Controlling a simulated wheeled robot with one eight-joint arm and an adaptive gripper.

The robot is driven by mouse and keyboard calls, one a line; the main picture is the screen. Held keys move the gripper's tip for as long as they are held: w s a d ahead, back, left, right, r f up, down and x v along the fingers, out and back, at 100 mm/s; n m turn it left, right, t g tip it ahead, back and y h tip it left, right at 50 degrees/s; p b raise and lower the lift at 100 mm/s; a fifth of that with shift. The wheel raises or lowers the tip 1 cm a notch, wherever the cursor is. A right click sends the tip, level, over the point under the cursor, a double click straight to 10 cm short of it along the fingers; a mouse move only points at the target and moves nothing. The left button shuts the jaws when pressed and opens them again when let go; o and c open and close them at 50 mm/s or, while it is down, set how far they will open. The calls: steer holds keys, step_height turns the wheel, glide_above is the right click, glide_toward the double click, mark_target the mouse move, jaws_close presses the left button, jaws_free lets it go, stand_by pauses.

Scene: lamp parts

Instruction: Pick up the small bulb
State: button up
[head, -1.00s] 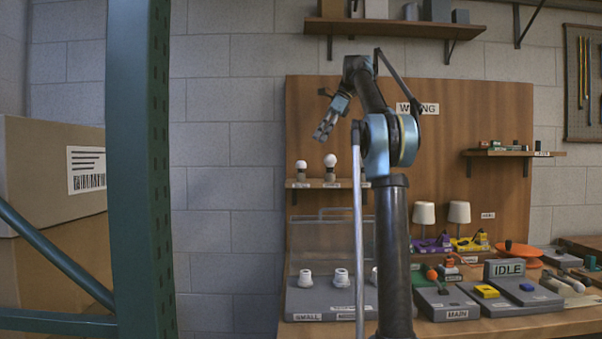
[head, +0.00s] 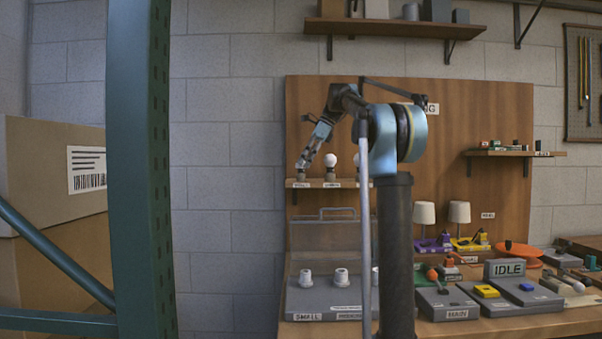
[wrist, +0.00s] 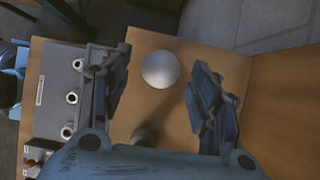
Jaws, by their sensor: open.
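My gripper (head: 303,162) is open and reaches down at the left end of the small bulb shelf (head: 312,184). In the wrist view its two fingers (wrist: 165,95) stand apart, with a round white bulb (wrist: 160,69) in the gap between them. I take this for the small bulb at the left end of the shelf. No finger visibly touches it. In the head view the gripper covers that bulb, and only its dark holder (head: 301,176) shows below. A larger white bulb (head: 330,159) stands upright just to the right.
A grey socket board (head: 330,303) with white sockets (head: 305,278) lies on the bench below the shelf. An IDLE sign (head: 504,268) and lamps stand farther right. A green rack post (head: 140,170) stands at the left. The wooden backboard (head: 440,160) is behind.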

mark_target(301, 172)
steer(key=shift+x, duration=1.5)
steer(key=shift+w+a+r, duration=0.1)
steer(key=c, duration=1)
